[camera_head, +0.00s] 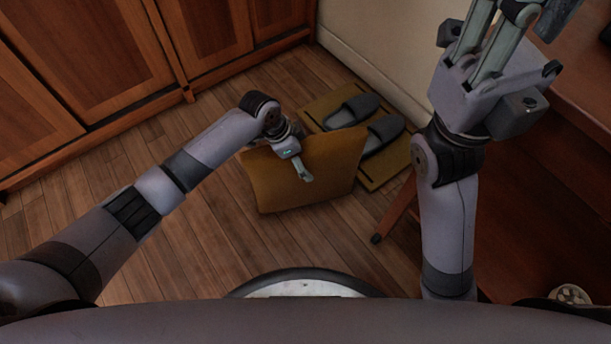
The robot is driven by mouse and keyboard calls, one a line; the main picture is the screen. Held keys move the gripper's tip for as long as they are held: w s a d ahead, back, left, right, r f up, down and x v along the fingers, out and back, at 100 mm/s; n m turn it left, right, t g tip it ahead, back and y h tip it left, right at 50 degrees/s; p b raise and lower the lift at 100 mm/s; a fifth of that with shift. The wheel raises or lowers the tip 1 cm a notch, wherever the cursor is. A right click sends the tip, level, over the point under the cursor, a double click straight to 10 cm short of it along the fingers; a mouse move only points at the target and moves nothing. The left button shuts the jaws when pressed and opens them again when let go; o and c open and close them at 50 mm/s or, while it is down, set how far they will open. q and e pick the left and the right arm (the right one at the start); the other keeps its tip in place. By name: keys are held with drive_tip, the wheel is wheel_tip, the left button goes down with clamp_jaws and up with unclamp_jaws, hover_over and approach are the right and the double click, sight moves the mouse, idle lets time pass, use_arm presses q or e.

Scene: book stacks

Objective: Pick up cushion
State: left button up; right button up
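The cushion (285,190) is a mustard-brown square in the middle of the camera_head view. It is tilted up on edge, with its broad face towards me. My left gripper (303,168) is at its upper edge. One finger lies against the near face, and the other is hidden, apparently behind the cushion, so the cushion looks pinched between them. Whether its lower edge touches the floor is hard to tell. My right gripper (510,35) is raised at the top right, away from the cushion. Its fingertips are cut off by the frame, and nothing is seen in it.
Two grey slippers (352,111) lie on a yellow mat (323,99) just behind the cushion, by the pale wall (375,55). Wooden cabinets (90,60) line the upper left. A reddish-brown wooden desk (575,90) stands at the right. The wooden floor (215,215) at left is clear.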

use_arm(q)
drive_tip(key=shift+f, duration=0.2)
idle(0.3)
drive_tip(key=shift+c, duration=0.4)
drive_tip(key=c, duration=1.9)
